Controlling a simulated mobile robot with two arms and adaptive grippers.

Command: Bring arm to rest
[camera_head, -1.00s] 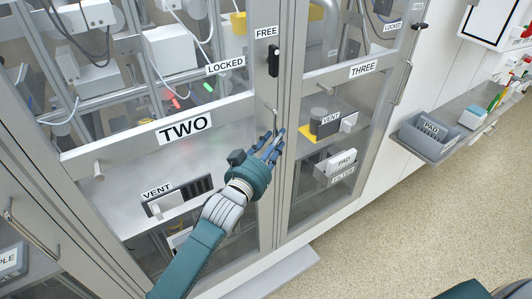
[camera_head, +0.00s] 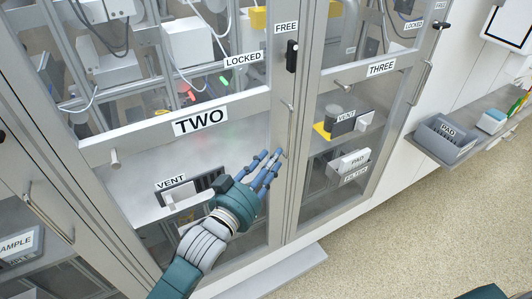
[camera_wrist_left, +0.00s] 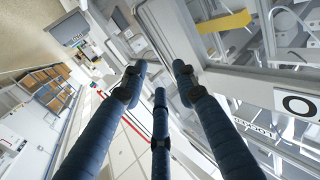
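My left arm reaches up from the bottom of the head view. Its blue-fingered gripper (camera_head: 268,168) is in front of the lower part of the cabinet door marked TWO (camera_head: 200,121). It lies just below and left of the door's slim vertical handle (camera_head: 290,125) and seems apart from it. In the left wrist view the fingers of this gripper (camera_wrist_left: 158,82) are spread, with nothing held between them. My right gripper is not in view.
A grey PAD tray (camera_head: 443,140) sits on the side shelf. The speckled floor (camera_head: 430,220) at lower right is clear.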

